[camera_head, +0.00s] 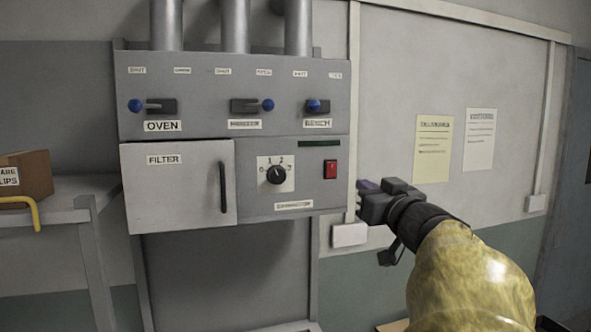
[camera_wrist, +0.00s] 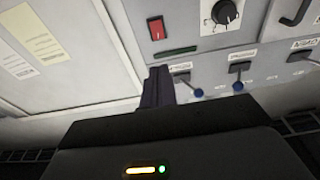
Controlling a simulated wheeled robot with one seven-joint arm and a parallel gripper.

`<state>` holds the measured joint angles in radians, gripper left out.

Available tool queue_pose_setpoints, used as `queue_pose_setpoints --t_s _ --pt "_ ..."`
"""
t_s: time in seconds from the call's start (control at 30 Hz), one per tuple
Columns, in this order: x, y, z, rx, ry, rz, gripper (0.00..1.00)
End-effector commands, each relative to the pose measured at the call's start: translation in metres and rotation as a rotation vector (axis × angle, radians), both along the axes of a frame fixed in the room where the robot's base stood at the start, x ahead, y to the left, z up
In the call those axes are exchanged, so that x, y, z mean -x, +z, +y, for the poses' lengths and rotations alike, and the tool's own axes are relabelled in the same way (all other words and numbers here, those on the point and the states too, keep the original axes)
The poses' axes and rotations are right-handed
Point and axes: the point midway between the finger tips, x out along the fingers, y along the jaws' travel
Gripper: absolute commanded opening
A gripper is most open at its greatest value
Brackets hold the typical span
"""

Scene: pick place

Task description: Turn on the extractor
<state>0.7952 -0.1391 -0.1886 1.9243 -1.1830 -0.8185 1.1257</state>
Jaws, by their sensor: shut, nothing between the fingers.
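The extractor panel (camera_head: 255,207) is the lower right part of a grey wall unit. It carries a black rotary knob (camera_head: 276,175) with a numbered white dial and a red rocker switch (camera_head: 330,169). In the wrist view the red switch (camera_wrist: 156,28) and the knob (camera_wrist: 226,12) show at the top. My gripper (camera_head: 366,186) is just right of the unit's edge, a little lower than the red switch and apart from it. In the wrist view its shut dark fingers (camera_wrist: 157,88) point up toward the panel, with nothing held.
Above the panel are three levers with blue balls, labelled oven (camera_head: 152,106), a middle one (camera_head: 252,105) and bench (camera_head: 317,106). A filter door (camera_head: 178,187) with a black handle is left of the knob. A brown box (camera_head: 26,178) stands on a shelf at left. Papers (camera_head: 433,148) hang on the right wall.

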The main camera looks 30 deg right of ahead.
Motion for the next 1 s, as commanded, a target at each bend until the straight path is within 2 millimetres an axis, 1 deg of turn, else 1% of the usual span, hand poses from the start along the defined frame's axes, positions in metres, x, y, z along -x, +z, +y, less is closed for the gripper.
queue_pose_setpoints --t_s 0.17,0.27,0.8,0.9,1.0 --pt "-0.009 0.001 -0.003 -0.002 0.0 0.003 0.0" --pt "-0.021 0.004 -0.005 -0.002 0.001 0.002 0.0" --pt "-0.112 0.018 -0.026 -0.002 0.002 0.003 0.0" --pt "-0.125 0.019 -0.03 -0.003 0.0 0.002 0.0" --pt "-0.132 0.02 -0.031 -0.001 0.0 0.001 0.0"
